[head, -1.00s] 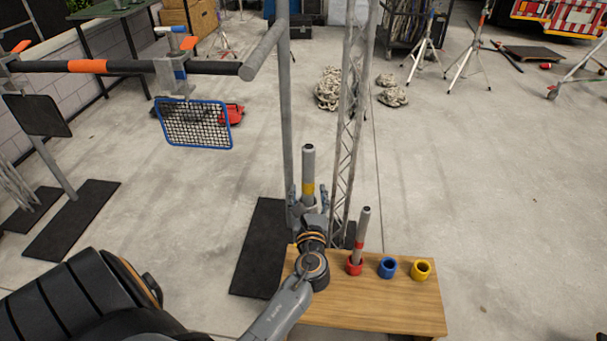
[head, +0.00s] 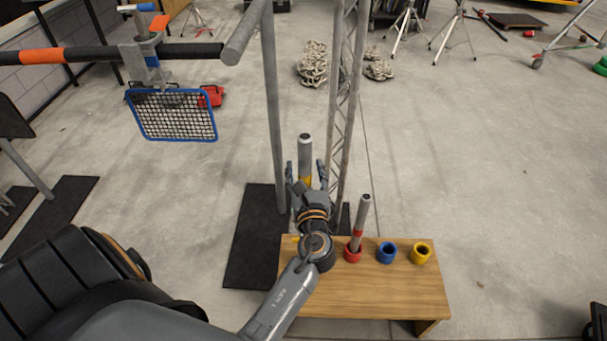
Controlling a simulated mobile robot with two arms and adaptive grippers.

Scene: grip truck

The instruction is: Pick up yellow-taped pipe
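The yellow-taped pipe (head: 305,152) is a grey tube standing roughly upright at the left end of the wooden table. Its yellow band shows just between the fingers, and its lower part is hidden behind my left gripper. My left gripper (head: 306,172) is open, with one finger on each side of the pipe. Gaps show between the fingers and the pipe, so it does not look clamped. My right gripper is not in view.
A red-taped pipe (head: 363,213) stands in a red cup (head: 352,253). A blue cup (head: 386,253) and a yellow cup (head: 420,252) stand right of it on the wooden table (head: 395,295). A metal pole (head: 272,110) and a truss (head: 345,115) rise behind.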

